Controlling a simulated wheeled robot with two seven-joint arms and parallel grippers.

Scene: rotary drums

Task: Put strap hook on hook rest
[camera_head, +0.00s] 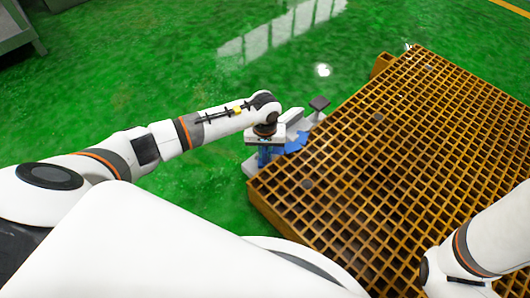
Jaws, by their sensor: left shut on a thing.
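My left arm reaches in from the left, and its wrist bends down beside the grate's left corner. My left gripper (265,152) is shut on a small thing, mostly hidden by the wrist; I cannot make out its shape. A grey and white fixture with blue parts (296,144) stands close by the gripper, against the grate's edge. It carries a dark flat pad (320,103). I cannot tell which part is the hook rest, or whether the gripper touches it. No strap hook can be clearly picked out. My right arm enters at the lower right; its gripper is out of view.
A large orange-brown grate platform (400,150) fills the right side, with a few small grey spots on it. The shiny green floor (140,60) is open at the upper left and middle. A grey cabinet (12,28) stands in the far left corner.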

